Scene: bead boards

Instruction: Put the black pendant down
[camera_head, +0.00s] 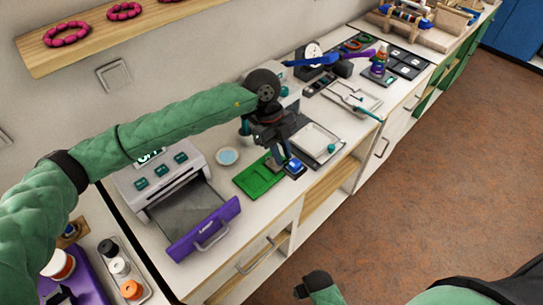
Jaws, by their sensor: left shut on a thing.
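My left gripper (281,158) reaches down over the white counter, between a green board (258,180) and a small dark block with a blue top (294,166). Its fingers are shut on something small. The black pendant cannot be made out clearly; it is dark and mostly hidden by the fingers. I cannot tell whether it touches the surface below.
A grey machine with an open purple-fronted drawer (204,229) is left of the green board. A white tray (314,141) lies just right of the gripper, and a small round dish (227,156) to its left. Another tray with a blue-handled tool (356,104) is further right.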

